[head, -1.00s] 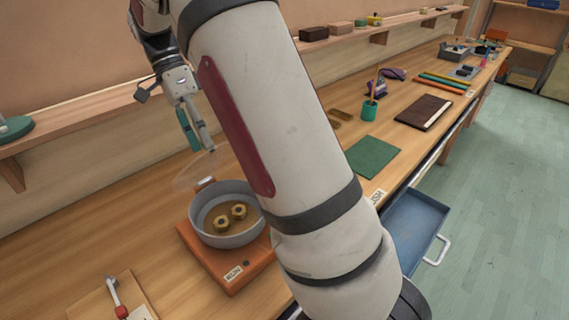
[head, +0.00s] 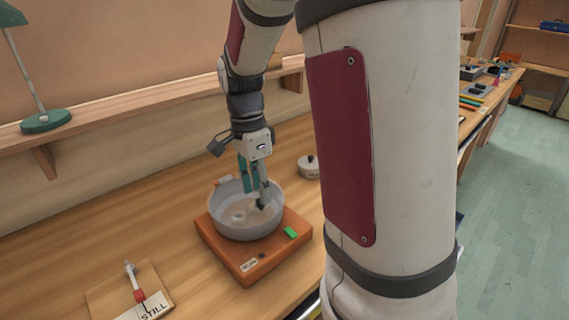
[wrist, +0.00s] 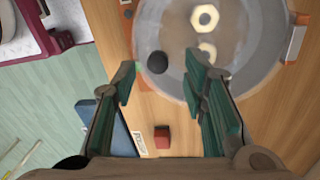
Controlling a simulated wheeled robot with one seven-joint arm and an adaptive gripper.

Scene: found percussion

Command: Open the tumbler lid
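The tumbler is a grey round pan (head: 246,228) on an orange base (head: 262,262). A hazy clear lid (head: 238,204) lies over the pan, with a hinge block (head: 224,181) at its back left. Pale nut-like pieces show through it. A dark round knob (wrist: 157,62) sits on the lid's edge, opposite the hinge block (wrist: 295,42). My gripper (head: 256,193) points down over the pan's knob side. In the wrist view my gripper (wrist: 160,80) is open, and the knob appears just beyond and between its fingertips. I cannot tell whether they touch it.
A green rectangle (head: 290,232) shows on the base's right corner. A board marked STILL (head: 153,308) with a red-and-white lever lies front left. A small round tin (head: 308,168) stands behind right. A shelf (head: 90,118) runs along the wall. A blue drawer (wrist: 122,128) is below.

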